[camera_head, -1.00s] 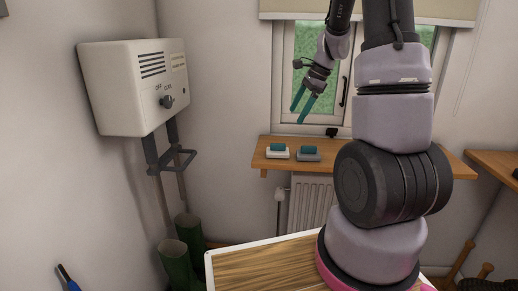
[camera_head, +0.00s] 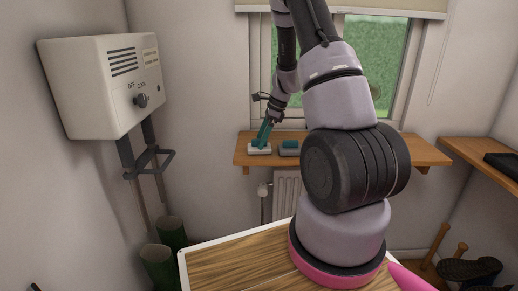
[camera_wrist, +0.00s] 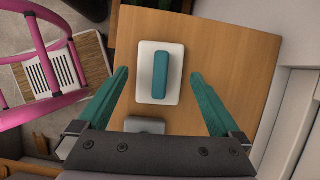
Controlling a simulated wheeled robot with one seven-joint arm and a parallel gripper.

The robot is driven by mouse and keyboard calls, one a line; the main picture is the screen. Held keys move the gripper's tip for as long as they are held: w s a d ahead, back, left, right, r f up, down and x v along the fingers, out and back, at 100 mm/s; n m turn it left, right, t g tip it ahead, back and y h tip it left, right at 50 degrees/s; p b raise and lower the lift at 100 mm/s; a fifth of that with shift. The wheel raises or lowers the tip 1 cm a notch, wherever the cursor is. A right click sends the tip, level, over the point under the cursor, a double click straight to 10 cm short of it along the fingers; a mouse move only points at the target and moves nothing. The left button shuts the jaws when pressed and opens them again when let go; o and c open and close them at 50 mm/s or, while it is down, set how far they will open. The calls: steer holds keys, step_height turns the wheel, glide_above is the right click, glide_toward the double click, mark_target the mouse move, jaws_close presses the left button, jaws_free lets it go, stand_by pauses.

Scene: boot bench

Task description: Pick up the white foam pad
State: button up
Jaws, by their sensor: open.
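The white foam pad (camera_head: 259,150) lies flat at the left end of the wooden window shelf, with a teal grip block on top. In the wrist view the white foam pad (camera_wrist: 146,91) lies ahead of the fingers, its teal block (camera_wrist: 161,71) running lengthwise. My gripper (camera_wrist: 160,76) is open and empty, one teal finger to each side of the pad in that view. In the head view my gripper (camera_head: 265,131) is just above the pad, partly overlapping its block; whether they touch is unclear.
A grey pad with a teal block (camera_head: 289,147) lies right beside the white one; my gripper body partly hides the grey pad (camera_wrist: 146,125) in the wrist view. The wooden shelf (camera_head: 420,153) is bare further right. A wall heater box (camera_head: 85,88) hangs at the left.

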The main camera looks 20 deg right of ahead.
steer(key=shift+x, duration=1.25)
steer(key=c, duration=1.2)
step_height(320, 180, up, 10)
steer(key=shift+r, duration=0.1)
